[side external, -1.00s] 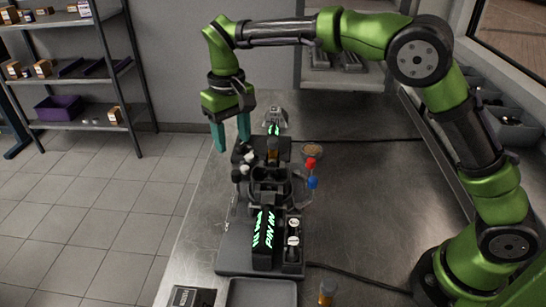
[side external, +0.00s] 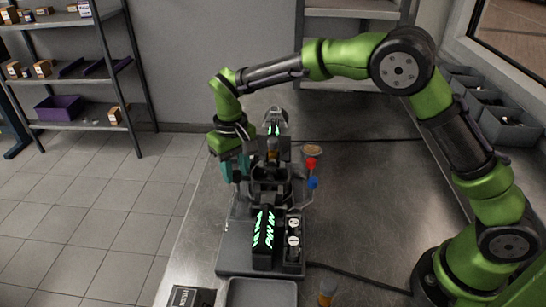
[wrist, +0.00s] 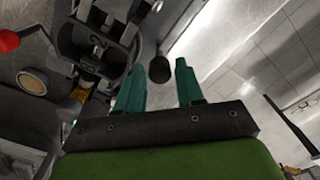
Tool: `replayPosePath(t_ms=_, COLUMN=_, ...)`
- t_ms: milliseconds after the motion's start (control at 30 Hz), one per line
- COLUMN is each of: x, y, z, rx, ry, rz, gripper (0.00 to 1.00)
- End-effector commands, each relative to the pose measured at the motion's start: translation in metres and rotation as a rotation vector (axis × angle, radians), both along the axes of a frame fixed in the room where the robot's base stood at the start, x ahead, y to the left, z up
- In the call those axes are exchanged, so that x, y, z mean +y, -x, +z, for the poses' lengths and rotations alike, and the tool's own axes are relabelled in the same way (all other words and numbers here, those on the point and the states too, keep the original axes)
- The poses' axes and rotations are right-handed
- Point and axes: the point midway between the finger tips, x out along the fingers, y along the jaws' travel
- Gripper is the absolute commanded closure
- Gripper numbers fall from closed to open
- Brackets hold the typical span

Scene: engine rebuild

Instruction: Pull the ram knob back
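The ram knob, a black cylinder (wrist: 159,69), shows in the wrist view just ahead of my fingertips, lined up with the gap between them. My gripper (wrist: 158,66) is open, with one teal finger on each side of that gap. Whether either finger touches the knob, I cannot tell. In the side view my gripper (side external: 235,176) is low at the left side of the dark press fixture (side external: 270,174), and the knob is mostly hidden there by the fingers.
A red knob (side external: 311,163) and a blue knob (side external: 313,182) stand at the fixture's right. A black block with green lettering (side external: 264,240) and a grey tray (side external: 262,293) are in front. The metal bench (side external: 365,215) is clear to the right.

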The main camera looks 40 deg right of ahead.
Motion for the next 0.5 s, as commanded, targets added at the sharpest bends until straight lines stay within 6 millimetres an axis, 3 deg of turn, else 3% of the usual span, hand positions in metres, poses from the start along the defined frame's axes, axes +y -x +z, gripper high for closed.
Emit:
replayPosePath(t_ms=33, x=0.0, y=-0.0001, z=0.0002, rx=0.0, ry=0.0, rz=0.0, gripper=0.71)
replayPosePath(t_ms=233, x=0.0, y=-0.0001, z=0.0003, rx=0.0, ry=0.0, rz=0.0, gripper=1.0)
replayPosePath(t_ms=500, x=0.0021, y=0.0016, z=0.0007, rx=-0.001, ry=0.0, rz=0.002, gripper=1.0)
